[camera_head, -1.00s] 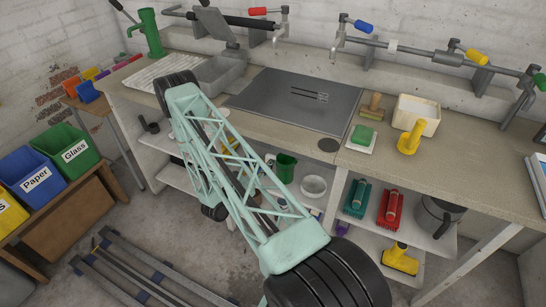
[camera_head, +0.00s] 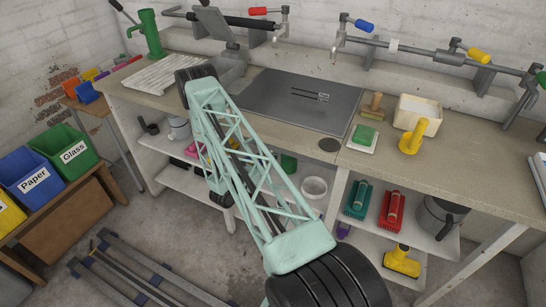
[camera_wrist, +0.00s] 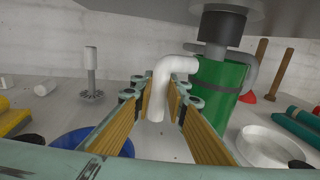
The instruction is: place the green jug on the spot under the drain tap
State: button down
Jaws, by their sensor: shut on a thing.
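The green jug (camera_wrist: 222,92) stands out right of centre in the wrist view, just beyond my fingertips. A pale bent handle runs from its upper left side down between my finger pads. My gripper (camera_wrist: 165,100) is shut on this handle. A dark cylindrical drain fitting (camera_wrist: 222,27) hangs above the jug and overlaps its upper part in the picture. I cannot tell whether the jug touches the surface below. In the head view only a bit of the jug (camera_head: 289,164) shows behind my arm, under the bench. My gripper is hidden there. The spot is not clearly visible.
A white bowl (camera_wrist: 272,147) is close on the jug's right, with teal items (camera_wrist: 297,128) beyond. A blue bowl (camera_wrist: 88,142) and a yellow brush (camera_wrist: 15,117) are at left. A grey upright (camera_wrist: 91,76) stands behind. The bench top (camera_head: 455,170) overhangs the shelf.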

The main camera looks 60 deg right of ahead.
jog(key=shift+w+d, duration=0.1)
jog(key=shift+d, duration=0.4)
jog(key=shift+w+d+f+b, duration=0.1)
jog(key=shift+f+b, duration=0.75)
jog(key=shift+f, duration=0.9)
jog(key=shift+f, duration=0.2)
jog(key=c, duration=2.6)
grip_release()
jog(key=shift+o, duration=0.2)
jog(key=shift+r, duration=0.2)
jog(key=shift+w+a+p, duration=0.15)
jog(key=shift+a+p, duration=0.45)
jog(key=shift+a, duration=2.4)
jog(key=shift+w+a+p, duration=0.1)
jog(key=shift+a+p, duration=0.5)
jog(key=shift+a, duration=2.35)
jog(key=shift+c, duration=0.6)
